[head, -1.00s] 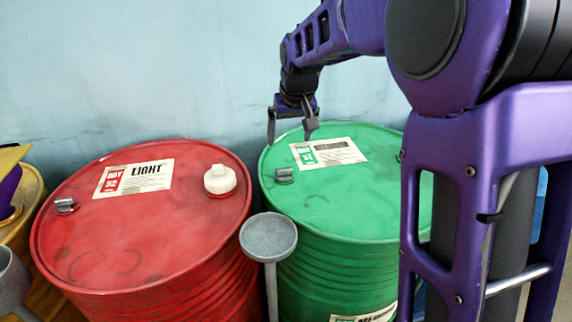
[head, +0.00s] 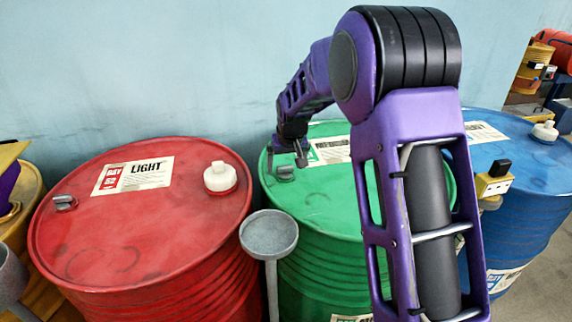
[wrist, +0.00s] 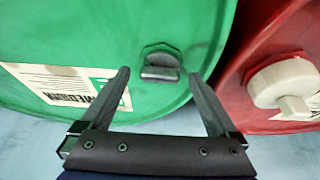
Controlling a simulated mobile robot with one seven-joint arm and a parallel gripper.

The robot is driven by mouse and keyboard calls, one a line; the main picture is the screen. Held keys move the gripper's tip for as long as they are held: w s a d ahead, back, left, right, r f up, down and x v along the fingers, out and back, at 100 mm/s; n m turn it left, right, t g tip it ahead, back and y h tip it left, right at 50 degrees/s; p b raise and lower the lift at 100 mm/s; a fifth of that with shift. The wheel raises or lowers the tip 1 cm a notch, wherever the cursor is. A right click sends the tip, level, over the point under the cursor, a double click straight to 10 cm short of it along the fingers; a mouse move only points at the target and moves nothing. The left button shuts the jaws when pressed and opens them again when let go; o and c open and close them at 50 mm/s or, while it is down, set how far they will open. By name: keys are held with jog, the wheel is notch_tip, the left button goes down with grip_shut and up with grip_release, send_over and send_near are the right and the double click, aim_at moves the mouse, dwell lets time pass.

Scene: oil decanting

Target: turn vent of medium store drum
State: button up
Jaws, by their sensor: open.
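The medium store drum is the green drum (head: 315,205), labelled MEDIUM in the wrist view (wrist: 140,20). Its vent (head: 285,173) is a small grey metal fitting on the lid near the left rim. In the wrist view the vent (wrist: 161,66) lies ahead of and between the fingertips. My gripper (head: 289,158) is just above and behind the vent in the head view. In the wrist view my gripper (wrist: 160,76) is open and empty, its two dark fingers on either side of the vent. I cannot tell whether a finger touches it.
A red LIGHT drum (head: 150,230) with a white cap (head: 220,178) stands close on the left. A grey funnel-like dish (head: 268,234) stands between the drums in front. The wall is close behind.

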jog(key=c, duration=1.4)
jog(key=shift+d+n, duration=0.1)
jog(key=shift+n, duration=0.2)
jog(key=n, duration=0.1)
jog(key=n+y, duration=0.1)
jog(key=n, duration=0.1)
jog(key=shift+w+d+n+p, duration=0.1)
jog(key=shift+d+n+p, duration=0.1)
jog(key=shift+n+p, duration=0.15)
jog(key=n+g+y, duration=0.1)
jog(key=n, duration=0.1)
jog(key=n+p, duration=0.1)
jog(key=n, duration=0.1)
jog(key=shift+w+d+r+g+y, duration=0.1)
jog(key=shift+w+d+g+y, duration=0.1)
jog(key=shift+g+y, duration=0.2)
jog(key=n+p, duration=0.1)
jog(key=n, duration=0.1)
jog(key=n+g+p, duration=0.1)
jog(key=n, duration=0.2)
jog(key=shift+w+g+y, duration=0.2)
jog(key=shift+g+y, duration=0.1)
jog(key=shift+w+n+g+p, duration=0.1)
jog(key=shift+n+g+p, duration=0.4)
jog(key=shift+n, duration=0.7)
jog(key=shift+w+n+g+p, duration=0.1)
jog(key=shift+n+g+p, duration=0.4)
jog(key=shift+n, duration=0.65)
